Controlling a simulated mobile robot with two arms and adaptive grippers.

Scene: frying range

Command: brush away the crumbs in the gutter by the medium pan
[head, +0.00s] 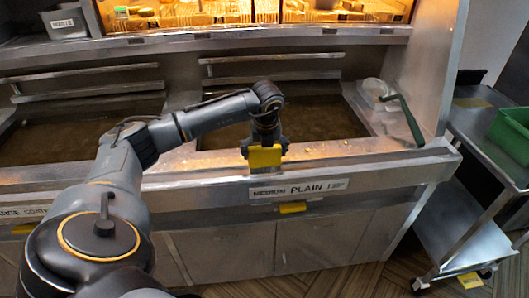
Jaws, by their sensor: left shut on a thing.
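The medium pan (325,118) is the right-hand basin of brown oil, above a front label reading MEDIUM PLAIN (297,189). The gutter (400,156) is the metal ledge along its front. Small yellow-brown crumbs (315,147) lie on it, mostly right of my left gripper. My left gripper (265,143) points down over the gutter, shut on a yellow block-like thing (265,157), which looks like the brush. Its underside and any bristles cannot be made out, nor whether it touches the gutter. My right gripper is out of view.
A green-handled tool (405,115) and a pale round scoop (375,88) rest at the pan's right. Another oil pan (70,118) is at left. A metal cart (475,135) with a green crate (514,130) stands at right. A lit food cabinet (240,12) is behind.

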